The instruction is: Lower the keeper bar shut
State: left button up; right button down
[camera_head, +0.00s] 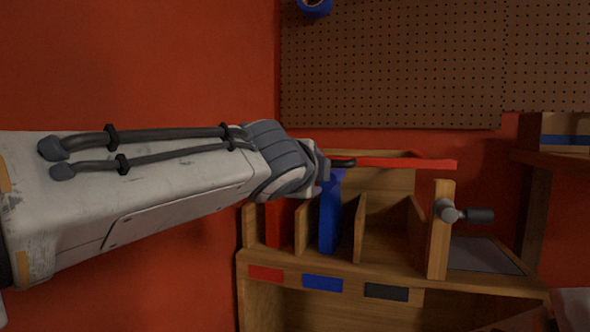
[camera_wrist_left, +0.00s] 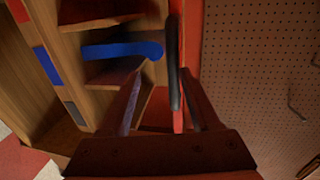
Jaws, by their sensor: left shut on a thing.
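The keeper bar (camera_head: 410,162) is a long red bar, roughly level above the wooden slotted rack, its right end above the wooden post (camera_head: 438,245). It also shows as a red strip in the left wrist view (camera_wrist_left: 178,118). A dark handle (camera_head: 343,163) is at its left part. My left gripper (camera_wrist_left: 165,85) has the dark handle (camera_wrist_left: 173,75) between its fingers and is shut on it. In the head view my left wrist hides part of the grip. My right gripper is not in view.
A blue piece (camera_head: 330,220) and a red piece (camera_head: 272,224) stand in the rack's slots; the slots to their right look empty. A dark knob (camera_head: 478,215) sticks out right of the post. A pegboard (camera_head: 390,70) covers the wall behind.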

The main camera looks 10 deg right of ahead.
pick_arm(q)
jog(key=shift+f, duration=0.2)
jog(key=p+v, duration=0.1)
jog(key=v, duration=0.9)
jog(key=shift+s+r+p, duration=0.2)
jog(key=shift+s+p, duration=0.05)
jog(key=shift+p, duration=0.05)
jog(key=shift+a, duration=0.1)
jog(key=s+a+f+n+g+y+p, duration=0.2)
jog(key=a+f+n+g+p, duration=0.15)
jog(key=f+p, duration=0.25)
jog(key=s+a+f+n+g+y+p, duration=0.2)
jog(key=a+f+n+g+y+p, duration=0.15)
jog(key=f+n+p, duration=0.2)
jog(key=s+a+f+n+g+y+p, duration=0.1)
jog(key=s+a+f+n+g+p, duration=0.3)
jog(key=s, duration=0.4)
jog(key=s+a+f+n+g+p, duration=0.35)
jog(key=s+a+p, duration=0.2)
jog(key=s, duration=0.25)
notch_tip(320, 180, up, 38)
jog(key=p, duration=3.6)
jog(key=shift+w+d+f+t, duration=0.2)
jog(key=shift+d+t, duration=0.25)
